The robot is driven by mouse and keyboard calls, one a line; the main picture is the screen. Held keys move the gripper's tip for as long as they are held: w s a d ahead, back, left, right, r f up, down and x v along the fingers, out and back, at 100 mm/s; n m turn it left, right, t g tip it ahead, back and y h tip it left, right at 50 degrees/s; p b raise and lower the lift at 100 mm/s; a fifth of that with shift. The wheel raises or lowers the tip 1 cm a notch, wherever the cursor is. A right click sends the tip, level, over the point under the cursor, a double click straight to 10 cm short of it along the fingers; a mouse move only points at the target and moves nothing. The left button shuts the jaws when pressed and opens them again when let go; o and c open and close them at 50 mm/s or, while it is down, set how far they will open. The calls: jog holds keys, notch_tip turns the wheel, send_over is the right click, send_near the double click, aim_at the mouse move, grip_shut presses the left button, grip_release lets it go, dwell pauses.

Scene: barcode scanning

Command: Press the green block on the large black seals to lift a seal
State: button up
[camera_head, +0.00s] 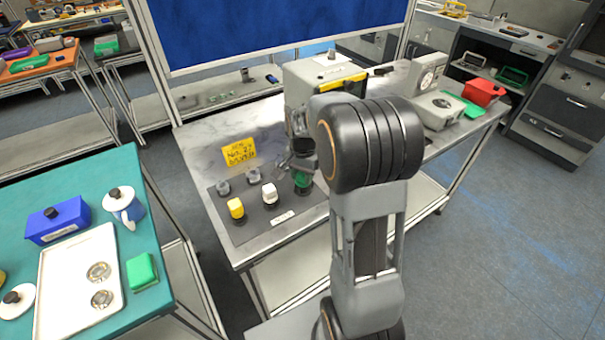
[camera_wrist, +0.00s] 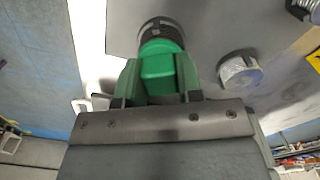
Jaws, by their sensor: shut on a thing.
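The green block (camera_head: 303,180) is at the right end of the dark mat (camera_head: 244,222) on the grey bench. In the wrist view, the green block (camera_wrist: 160,66) sits between both fingers of my gripper (camera_wrist: 160,78), which is shut on it. A black ribbed round piece (camera_wrist: 160,28), probably a large black seal, is right at the block's far end. I cannot tell whether it is attached or only touching. In the head view, my gripper (camera_head: 294,163) is partly hidden by my arm. A yellow block (camera_head: 236,208) and a white block (camera_head: 269,192) stand on dark bases nearby.
A grey cylinder (camera_wrist: 240,72) stands close to the right of my gripper in the wrist view. A yellow sign (camera_head: 238,152) is behind the mat. A large machine box (camera_head: 315,80) stands behind my gripper. The bench's left surface (camera_head: 195,145) is clear.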

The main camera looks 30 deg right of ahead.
jog(key=shift+r+p, duration=2.35)
jog(key=shift+r, duration=1)
